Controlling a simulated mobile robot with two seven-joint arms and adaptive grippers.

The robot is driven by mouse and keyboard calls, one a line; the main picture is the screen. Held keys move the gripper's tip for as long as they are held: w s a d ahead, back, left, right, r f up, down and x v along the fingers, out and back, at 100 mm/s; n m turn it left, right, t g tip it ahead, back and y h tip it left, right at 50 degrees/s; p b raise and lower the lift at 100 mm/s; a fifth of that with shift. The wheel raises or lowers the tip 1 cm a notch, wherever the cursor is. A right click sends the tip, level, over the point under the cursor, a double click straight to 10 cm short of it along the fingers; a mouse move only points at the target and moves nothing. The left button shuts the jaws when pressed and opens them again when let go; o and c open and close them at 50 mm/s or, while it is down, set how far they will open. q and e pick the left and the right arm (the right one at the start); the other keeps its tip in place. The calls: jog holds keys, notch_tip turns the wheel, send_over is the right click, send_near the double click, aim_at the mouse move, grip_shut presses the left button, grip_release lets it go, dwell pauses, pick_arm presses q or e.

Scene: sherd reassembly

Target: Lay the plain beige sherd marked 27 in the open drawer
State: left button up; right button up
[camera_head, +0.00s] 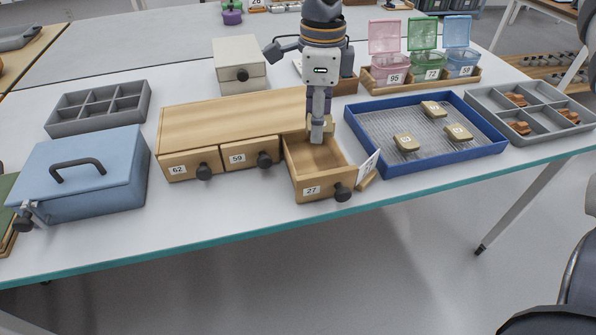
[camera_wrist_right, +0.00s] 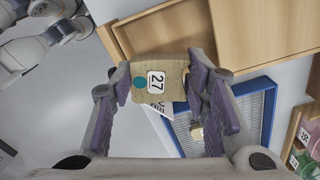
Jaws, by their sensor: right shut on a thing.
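The plain beige sherd marked 27 (camera_wrist_right: 160,84) shows in the right wrist view with a white label and a green dot. My right gripper (camera_wrist_right: 166,98) is shut on it, one finger on each side. In the head view my right gripper (camera_head: 318,138) points down over the back part of the open drawer (camera_head: 325,189), whose front is labelled 27. The sherd is mostly hidden there by the gripper. The visible drawer floor looks empty. My left gripper is not in view.
The wooden cabinet (camera_head: 220,122) has shut drawers labelled 62 and 59. A white card (camera_head: 369,166) leans right of the open drawer. A blue tray (camera_head: 428,164) holds three beige sherds. A blue box (camera_head: 85,165) and grey divided tray (camera_head: 97,108) stand left.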

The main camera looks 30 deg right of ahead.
aim_at(315, 160)
jog(key=shift+a, duration=0.1)
jog(key=shift+f, duration=0.4)
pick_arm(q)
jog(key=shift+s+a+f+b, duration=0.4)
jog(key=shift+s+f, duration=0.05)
pick_arm(e)
notch_tip(315, 160, down, 9)
jog(key=shift+f, duration=0.15)
jog(key=shift+f, duration=0.15)
jog(key=o, duration=0.9)
jog(key=shift+c, duration=0.2)
